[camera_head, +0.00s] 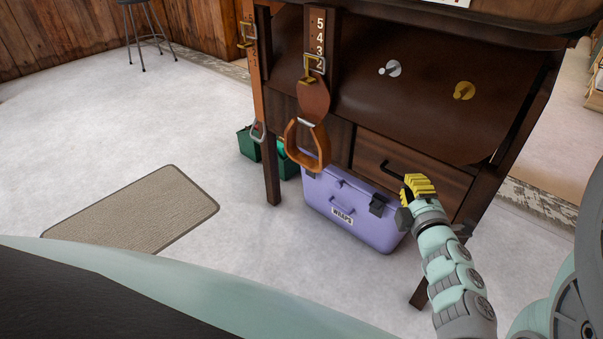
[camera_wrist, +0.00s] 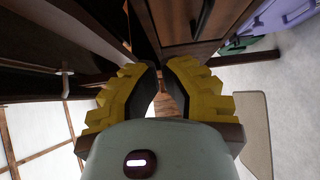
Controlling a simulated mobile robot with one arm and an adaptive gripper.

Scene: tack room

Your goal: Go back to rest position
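My gripper (camera_head: 418,186), with yellow ridged fingers, is in front of the lower right of the dark wooden cabinet, close to the right end of the black drawer handle (camera_head: 393,170). In the wrist view its fingertips (camera_wrist: 161,68) come together or nearly so, with a small opening between the fingers behind them.
A purple cooler (camera_head: 345,225) labelled "WRAPS" stands below the drawer, near my gripper. A stirrup (camera_head: 308,145) hangs at the cabinet's front. Green containers (camera_head: 248,143) are behind a leg. A mat (camera_head: 150,212) lies on open floor at left; a stool (camera_head: 146,35) stands far back.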

